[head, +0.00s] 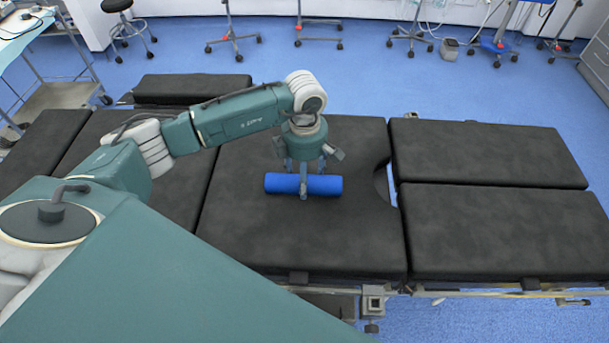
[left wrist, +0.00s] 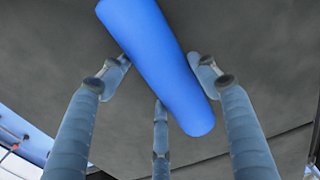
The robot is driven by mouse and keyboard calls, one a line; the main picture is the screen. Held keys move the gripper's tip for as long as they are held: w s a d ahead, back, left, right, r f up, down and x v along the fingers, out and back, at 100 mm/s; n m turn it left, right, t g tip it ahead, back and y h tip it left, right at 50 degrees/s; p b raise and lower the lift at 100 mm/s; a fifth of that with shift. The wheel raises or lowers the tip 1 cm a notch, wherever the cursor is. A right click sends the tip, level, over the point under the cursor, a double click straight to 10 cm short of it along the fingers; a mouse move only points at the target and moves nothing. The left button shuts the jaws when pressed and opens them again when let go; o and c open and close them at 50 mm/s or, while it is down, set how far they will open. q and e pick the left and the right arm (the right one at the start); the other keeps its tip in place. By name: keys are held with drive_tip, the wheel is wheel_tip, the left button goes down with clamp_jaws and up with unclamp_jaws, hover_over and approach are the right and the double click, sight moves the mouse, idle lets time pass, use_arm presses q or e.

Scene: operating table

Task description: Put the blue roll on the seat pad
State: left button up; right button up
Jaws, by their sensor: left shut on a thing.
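The blue roll (head: 328,185) is a smooth cylinder lying crosswise at the seat pad (head: 250,235), the dark pad with a rounded cutout in its right edge. My left gripper (head: 304,188) is over the roll from above, with its fingers around the roll's middle, shut on it. In the left wrist view the roll (left wrist: 160,65) runs diagonally between the fingers of the gripper (left wrist: 160,85). I cannot tell whether the roll touches the pad or is slightly above it. My right gripper is not in view.
Two leg pads (head: 485,152) (head: 495,230) lie to the right, past a narrow gap. More dark pads (head: 45,145) lie at the left. Wheeled stands (head: 232,40) and a stool (head: 125,25) stand on the blue floor behind. The seat pad's front part is bare.

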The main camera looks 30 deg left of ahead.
use_arm(q)
drive_tip(key=o, duration=1.3)
drive_tip(key=shift+r, duration=0.3)
drive_tip(key=shift+r+b, duration=1.05)
drive_tip(key=shift+r, duration=4.8)
drive_tip(key=shift+f, duration=0.1)
